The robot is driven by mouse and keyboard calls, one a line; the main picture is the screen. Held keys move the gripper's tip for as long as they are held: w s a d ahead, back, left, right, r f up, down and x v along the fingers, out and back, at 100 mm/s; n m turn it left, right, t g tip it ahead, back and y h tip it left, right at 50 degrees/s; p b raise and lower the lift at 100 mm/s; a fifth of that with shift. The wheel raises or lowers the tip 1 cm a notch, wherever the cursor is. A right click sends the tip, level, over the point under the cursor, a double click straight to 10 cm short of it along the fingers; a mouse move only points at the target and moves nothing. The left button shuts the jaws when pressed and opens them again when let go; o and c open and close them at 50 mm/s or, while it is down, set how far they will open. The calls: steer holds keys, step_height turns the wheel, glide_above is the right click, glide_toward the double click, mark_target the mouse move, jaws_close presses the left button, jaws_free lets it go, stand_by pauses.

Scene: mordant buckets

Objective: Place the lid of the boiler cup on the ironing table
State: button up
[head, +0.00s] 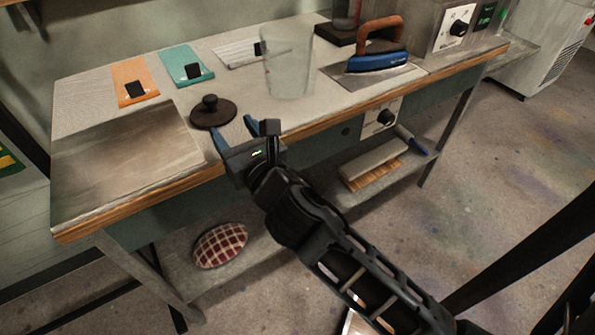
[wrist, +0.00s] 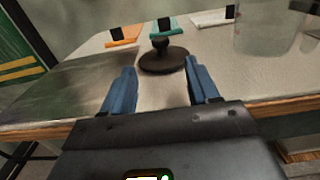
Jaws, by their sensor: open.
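The lid is a dark round disc with a knob (head: 212,112). It lies flat on the pale top of the ironing table (head: 305,109), near the front edge. It also shows in the wrist view (wrist: 163,60), ahead of and between the two blue fingers. My gripper (head: 234,129) is open and empty, at the table's front edge and just short of the lid, not touching it. A clear, translucent cup (head: 288,65) stands upright on the table to the right of the lid. Its top looks uncovered. The cup shows partly in the wrist view (wrist: 268,28).
A grey-brown board or sheet (head: 120,158) covers the table's left end. Orange (head: 133,78) and teal (head: 185,64) cards lie behind the lid. A blue iron (head: 378,58) stands at right. A checked cushion (head: 220,245) and a brush (head: 378,163) are on the lower shelf.

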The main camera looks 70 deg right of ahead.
steer(key=s+a+f+m+y, duration=0.3)
steer(key=s+a+m+y, duration=0.1)
steer(key=s+a+m, duration=0.25)
steer(key=s+a+f+m+y, duration=0.3)
steer(key=s+a+m, duration=0.3)
steer(key=s+m, duration=0.15)
steer(key=s+a+r+m+y, duration=0.1)
steer(key=s+r+m, duration=0.1)
steer(key=s+m, duration=0.5)
steer(key=s+a+r+m+y, duration=0.1)
steer(key=s+r+m+y, duration=0.1)
steer(key=s+m, duration=0.5)
steer(key=shift+a+m, duration=0.4)
steer(key=shift+m, duration=0.2)
steer(key=shift+c, duration=0.3)
